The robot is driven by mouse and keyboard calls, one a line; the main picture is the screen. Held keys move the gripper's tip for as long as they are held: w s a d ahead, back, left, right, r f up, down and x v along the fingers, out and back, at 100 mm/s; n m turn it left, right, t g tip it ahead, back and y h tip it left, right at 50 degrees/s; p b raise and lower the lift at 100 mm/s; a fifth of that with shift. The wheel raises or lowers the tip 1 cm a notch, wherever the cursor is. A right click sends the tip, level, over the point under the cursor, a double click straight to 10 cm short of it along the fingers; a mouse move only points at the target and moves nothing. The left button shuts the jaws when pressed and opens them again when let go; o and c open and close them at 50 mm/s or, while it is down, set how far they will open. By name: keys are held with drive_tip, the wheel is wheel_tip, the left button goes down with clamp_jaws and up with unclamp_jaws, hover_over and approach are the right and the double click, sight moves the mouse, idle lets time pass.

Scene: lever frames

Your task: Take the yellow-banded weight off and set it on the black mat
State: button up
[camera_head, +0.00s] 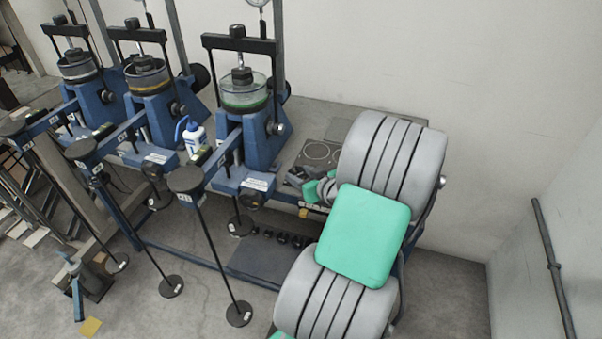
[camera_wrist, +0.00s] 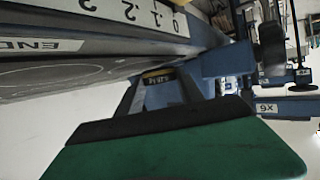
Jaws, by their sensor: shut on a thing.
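My gripper (camera_wrist: 158,84) is shut on the yellow-banded weight. In the wrist view a yellow strip with a pale label shows on the weight (camera_wrist: 157,76), between the fingertips. Most of its body is hidden by the fingers. In the head view my gripper (camera_head: 295,177) is at the right end of the bench, beside the black mat (camera_head: 321,152), which has pale circles drawn on it. The weight cannot be made out clearly there. The mat also shows at left in the wrist view (camera_wrist: 60,78). I cannot tell whether the weight touches it.
Blue lever frames (camera_head: 262,140) stand in a row to the left, with long hangers (camera_head: 215,250) reaching down to round plates. A white bottle (camera_head: 195,140) stands among them. Several small dark weights (camera_head: 282,238) sit low under the bench. A wall is close behind.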

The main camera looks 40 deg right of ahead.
drive_tip(key=shift+f+b, duration=0.4)
drive_tip(key=shift+b, duration=0.25)
idle(0.3)
drive_tip(key=o, duration=1.4)
drive_tip(key=shift+o, duration=0.2)
drive_tip(key=v, duration=0.8)
drive_tip(key=shift+b, duration=0.4)
